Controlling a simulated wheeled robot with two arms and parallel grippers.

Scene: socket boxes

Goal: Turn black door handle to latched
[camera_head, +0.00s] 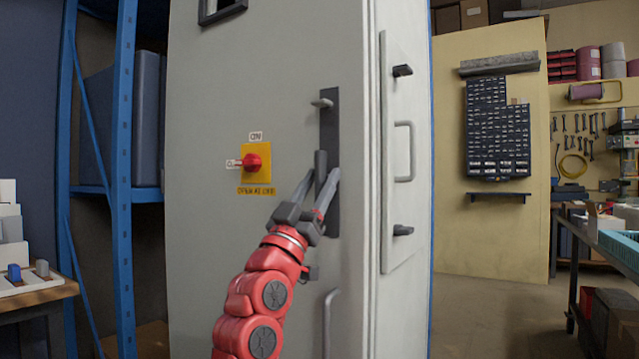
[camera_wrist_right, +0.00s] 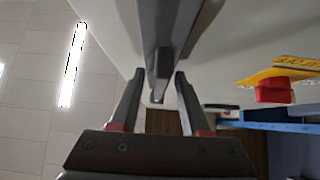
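The black door handle (camera_head: 321,165) is a dark upright grip on a dark vertical plate (camera_head: 330,105) on the grey cabinet's front door. It looks vertical, in line with the plate. My right gripper (camera_head: 321,178) is at the handle's lower part, with one finger on each side. In the right wrist view the handle (camera_wrist_right: 160,55) runs down between the two fingertips (camera_wrist_right: 159,76), which are apart, with small gaps beside the handle. Whether either finger touches it cannot be told. My left gripper is not in view.
A red rotary switch (camera_head: 252,162) on a yellow plate sits left of the handle; the wrist view shows it too (camera_wrist_right: 273,90). The grey cabinet (camera_head: 215,80) has side handles at right. Blue shelving (camera_head: 123,200) stands left, a workbench (camera_head: 590,245) far right.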

